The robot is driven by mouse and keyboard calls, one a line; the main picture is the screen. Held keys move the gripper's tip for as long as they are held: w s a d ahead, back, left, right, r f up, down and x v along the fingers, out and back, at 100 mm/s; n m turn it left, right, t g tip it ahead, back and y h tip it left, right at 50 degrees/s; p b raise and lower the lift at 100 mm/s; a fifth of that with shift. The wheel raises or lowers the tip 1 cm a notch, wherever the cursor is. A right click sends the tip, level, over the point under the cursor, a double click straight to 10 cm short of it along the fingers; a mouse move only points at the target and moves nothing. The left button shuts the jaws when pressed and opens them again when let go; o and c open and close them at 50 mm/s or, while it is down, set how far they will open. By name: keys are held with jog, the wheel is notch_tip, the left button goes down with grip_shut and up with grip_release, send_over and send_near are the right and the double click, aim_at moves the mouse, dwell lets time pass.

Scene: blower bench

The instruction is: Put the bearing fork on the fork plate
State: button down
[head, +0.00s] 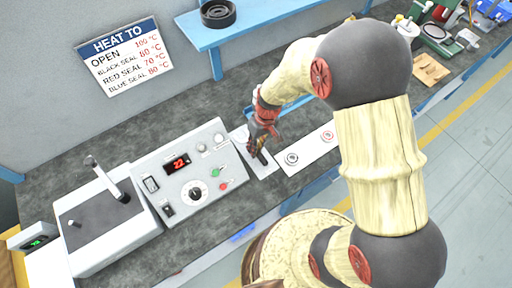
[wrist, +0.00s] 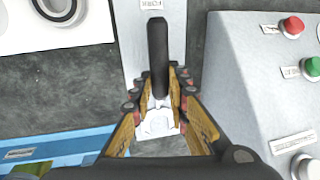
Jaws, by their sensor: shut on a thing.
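The bearing fork (wrist: 157,45) shows as a black, rounded bar between my fingertips. Its dark end (head: 262,158) also shows below my gripper in the head view. My gripper (wrist: 158,88) is shut on it, over a narrow light-grey plate (wrist: 134,45) that appears to be the fork plate. The plate (head: 268,171) lies just right of the control box in the head view. The fork's bar runs roughly along the plate's length. I cannot tell whether it touches the plate. My fingers hide part of the fork.
The control box (head: 190,165), with a red display and knobs, stands close beside the plate. A white plate (head: 312,150) with two ring-shaped parts lies on the other side. A grey unit with a spindle (head: 110,215) is at left. A blue shelf (head: 255,22) holds a black ring.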

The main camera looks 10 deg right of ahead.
jog(key=c, duration=1.7)
grip_release()
jog(key=s+d+r+m+t+p, duration=0.1)
jog(key=s+d+r+t+p, duration=0.15)
jog(key=r, duration=1.15)
jog(key=s+d+r+m+t+p, duration=0.1)
jog(key=d+r, duration=0.2)
jog(key=r, duration=1)
jog(key=s+d+r+m+t, duration=0.1)
jog(key=s+r, duration=0.2)
jog(key=s+d+r+t+h, duration=0.1)
jog(key=s+d+r, duration=0.1)
jog(key=s+r, duration=0.1)
jog(key=s+d+r+m+t+h, duration=0.1)
jog(key=s+r, duration=0.2)
jog(key=s, duration=0.2)
jog(key=shift+s+d+r+m, duration=0.15)
jog(key=shift+s+r+m, duration=0.05)
jog(key=shift+r+m, duration=0.1)
